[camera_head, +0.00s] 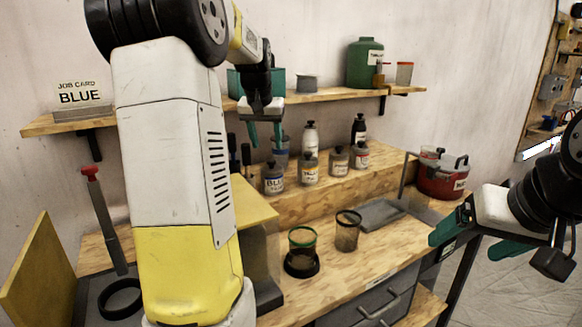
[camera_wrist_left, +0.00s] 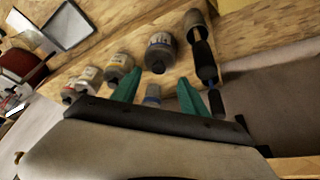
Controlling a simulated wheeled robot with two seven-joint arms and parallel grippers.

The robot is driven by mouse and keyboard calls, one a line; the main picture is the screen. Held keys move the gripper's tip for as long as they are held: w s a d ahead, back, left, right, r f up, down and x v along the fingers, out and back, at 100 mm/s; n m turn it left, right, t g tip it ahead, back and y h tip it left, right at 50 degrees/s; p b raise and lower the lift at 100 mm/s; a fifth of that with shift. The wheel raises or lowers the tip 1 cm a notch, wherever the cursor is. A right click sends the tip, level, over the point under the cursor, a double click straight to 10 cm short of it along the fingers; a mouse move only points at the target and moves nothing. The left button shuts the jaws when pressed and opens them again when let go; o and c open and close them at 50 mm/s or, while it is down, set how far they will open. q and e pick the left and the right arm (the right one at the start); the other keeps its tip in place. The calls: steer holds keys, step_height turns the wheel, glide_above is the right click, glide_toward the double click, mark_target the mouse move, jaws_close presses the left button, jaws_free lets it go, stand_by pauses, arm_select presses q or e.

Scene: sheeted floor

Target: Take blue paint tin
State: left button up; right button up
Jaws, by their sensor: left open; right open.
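The blue paint tin (camera_head: 273,179) is a small grey tin with a dark cap and a label reading BLUE. It stands upright at the left end of a row of tins on the raised wooden step. It appears to be the large tin (camera_wrist_left: 161,53) in the left wrist view, beyond the fingertips. My left gripper (camera_head: 265,135) is open, green fingers pointing down, above and behind the tin, apart from it. The fingers (camera_wrist_left: 158,92) hold nothing; a bluish cup (camera_wrist_left: 152,95) shows between them. My right gripper (camera_head: 470,243) is open and empty at the right, beyond the bench edge.
A yellow-labelled tin (camera_head: 309,168) stands close right of the blue one, then more tins. Dark-handled tools stand to its left. A wooden shelf (camera_head: 330,96) runs above. A red pot (camera_head: 443,178) and mesh cups (camera_head: 347,231) stand right and in front. A job card (camera_head: 82,95) reads BLUE.

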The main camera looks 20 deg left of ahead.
mark_target(271, 160)
arm_select(q)
steer(key=x, duration=0.8)
steer(key=shift+w+r, duration=0.2)
steer(key=shift+w, duration=0.2)
jaws_close()
